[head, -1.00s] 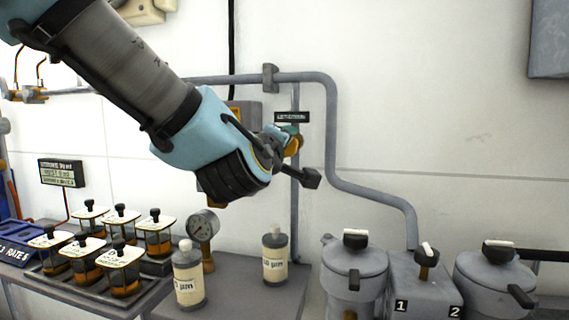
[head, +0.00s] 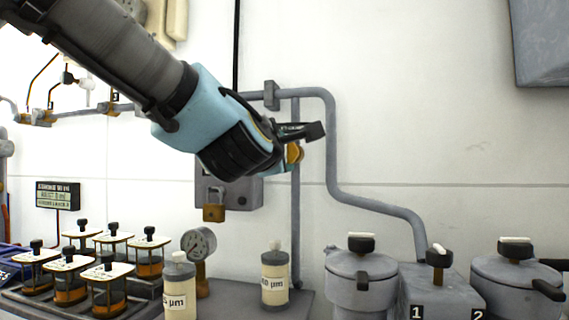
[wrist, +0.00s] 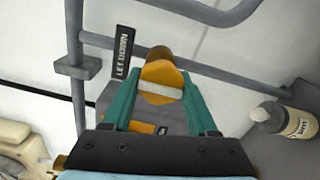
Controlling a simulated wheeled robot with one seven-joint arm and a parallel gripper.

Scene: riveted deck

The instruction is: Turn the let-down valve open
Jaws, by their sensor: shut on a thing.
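The let-down valve has an orange body (wrist: 163,74) with a pale bar across it, beside a black plate reading LET DOWN (wrist: 122,52) in the wrist view. In the head view its orange part (head: 294,154) shows just beyond my gripper, on the thin upright pipe. My gripper (wrist: 160,95) has its two teal fingers on either side of the valve's handle and is shut on it. In the head view my gripper (head: 286,150) hides most of the valve.
A grey box with a padlock (head: 213,206) hangs behind my wrist. Below stand a gauge (head: 199,243), bottles (head: 274,277), several lidded jars (head: 110,280) and two grey pots (head: 362,275). A bent grey pipe (head: 331,140) runs right of the valve.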

